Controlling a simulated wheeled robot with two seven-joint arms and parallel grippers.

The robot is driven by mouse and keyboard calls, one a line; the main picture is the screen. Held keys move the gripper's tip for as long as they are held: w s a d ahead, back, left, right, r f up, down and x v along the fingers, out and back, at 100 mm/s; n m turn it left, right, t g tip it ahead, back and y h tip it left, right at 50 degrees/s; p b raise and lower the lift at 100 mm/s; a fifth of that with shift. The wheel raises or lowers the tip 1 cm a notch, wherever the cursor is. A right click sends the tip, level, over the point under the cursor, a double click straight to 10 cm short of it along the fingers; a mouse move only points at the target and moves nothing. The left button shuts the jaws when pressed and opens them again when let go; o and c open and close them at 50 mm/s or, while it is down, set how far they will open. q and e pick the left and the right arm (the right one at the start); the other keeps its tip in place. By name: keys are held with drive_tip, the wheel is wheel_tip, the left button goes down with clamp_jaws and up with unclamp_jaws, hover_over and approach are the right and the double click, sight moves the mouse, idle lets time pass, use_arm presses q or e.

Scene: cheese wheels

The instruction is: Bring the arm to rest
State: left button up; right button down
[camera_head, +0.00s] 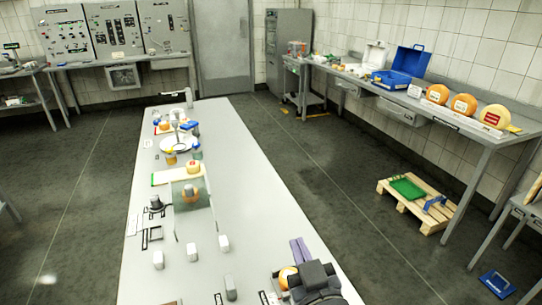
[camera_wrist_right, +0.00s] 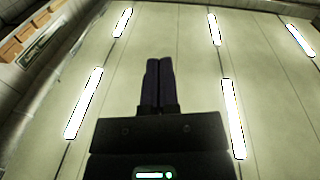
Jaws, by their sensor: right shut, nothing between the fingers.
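My right gripper (camera_head: 300,250) is at the near right edge of the long white table (camera_head: 235,190) in the head view. Its two fingers are together and point up and away from the table. In the right wrist view the fingers (camera_wrist_right: 159,82) are side by side with nothing between them, against a ceiling with bright lamps. An orange round thing (camera_head: 287,277) is partly hidden behind my right gripper and wrist. My left gripper is in neither view.
Several small white blocks stand on the near table, with a clear panel (camera_head: 194,212) and a white plate (camera_head: 178,143) farther back. Cheese wheels (camera_head: 437,93) and a blue box (camera_head: 411,60) are on the right bench. A wooden pallet (camera_head: 413,212) lies on the floor.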

drive_tip(key=s+d+f+m+g+h, duration=0.4)
drive_tip(key=s+d+f+g+h, duration=0.15)
drive_tip(key=d+f, duration=0.2)
drive_tip(key=s+d+f+n+g+y, duration=0.1)
drive_tip(key=s+f+g, duration=0.3)
drive_tip(key=s, duration=0.3)
drive_tip(key=s+d+f+g, duration=0.2)
drive_tip(key=s+f+g, duration=0.25)
drive_tip(key=s, duration=0.25)
drive_tip(key=s+f+g+b, duration=0.25)
drive_tip(key=f+b, duration=0.25)
drive_tip(key=f, duration=1.8)
use_arm(q)
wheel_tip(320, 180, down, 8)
drive_tip(key=b, duration=0.3)
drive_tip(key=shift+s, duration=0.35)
use_arm(e)
drive_tip(key=s+d+f+n+g, duration=0.1)
drive_tip(key=s+d+f, duration=0.1)
drive_tip(key=s+f, duration=1.1)
drive_tip(key=shift+s+d+f, duration=0.25)
drive_tip(key=shift+s+d, duration=0.05)
drive_tip(key=shift+s, duration=0.05)
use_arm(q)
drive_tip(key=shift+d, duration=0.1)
